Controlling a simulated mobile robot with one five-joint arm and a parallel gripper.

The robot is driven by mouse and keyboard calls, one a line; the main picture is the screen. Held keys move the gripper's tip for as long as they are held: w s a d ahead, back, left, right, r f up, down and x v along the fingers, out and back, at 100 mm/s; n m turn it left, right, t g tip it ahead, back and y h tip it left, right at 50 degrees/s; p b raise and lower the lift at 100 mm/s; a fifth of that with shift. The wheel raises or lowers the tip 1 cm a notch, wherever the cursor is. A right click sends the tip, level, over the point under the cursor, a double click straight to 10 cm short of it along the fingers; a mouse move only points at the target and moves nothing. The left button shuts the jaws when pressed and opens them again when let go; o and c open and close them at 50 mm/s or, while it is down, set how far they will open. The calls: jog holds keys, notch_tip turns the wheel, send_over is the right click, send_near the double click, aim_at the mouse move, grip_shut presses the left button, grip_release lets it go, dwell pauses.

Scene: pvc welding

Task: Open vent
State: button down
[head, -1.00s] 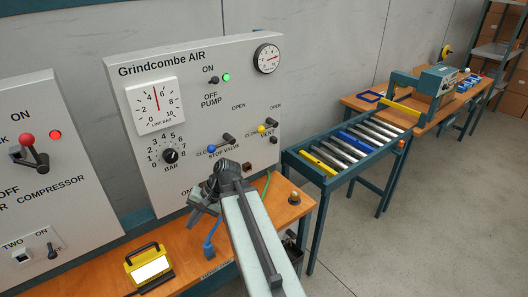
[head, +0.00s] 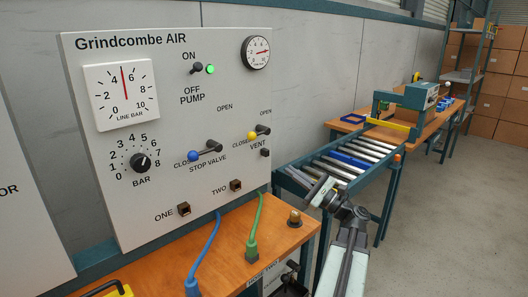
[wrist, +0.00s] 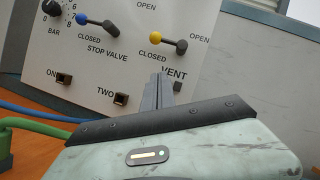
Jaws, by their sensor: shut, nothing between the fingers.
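The vent valve (head: 258,134) is on the right side of the grey Grindcombe AIR panel (head: 150,180). Its lever has a yellow knob, which lies to the left at the CLOSED mark. In the wrist view, the vent lever (wrist: 168,42) shows above the fingers, with its yellow knob at the left end. My gripper (head: 323,190) is to the right of the panel and lower than the vent lever in the head view. In the wrist view, my gripper (wrist: 158,92) is shut and empty, its fingertips below the lever and apart from it.
The stop valve (head: 205,151), with a blue knob, sits left of the vent and also points to CLOSED. Blue (head: 204,250) and green (head: 256,230) hoses rise from the wooden bench (head: 150,270). A roller conveyor (head: 345,165) stands to the right.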

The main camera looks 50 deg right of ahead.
jog(key=s+a+r+p+x, duration=0.1)
jog(key=r+p+x, duration=0.1)
jog(key=p+x, duration=0.5)
jog(key=x, duration=0.5)
jog(key=shift+w+a+r, duration=0.25)
jog(key=shift+r, duration=0.1)
jog(key=shift+w, duration=0.1)
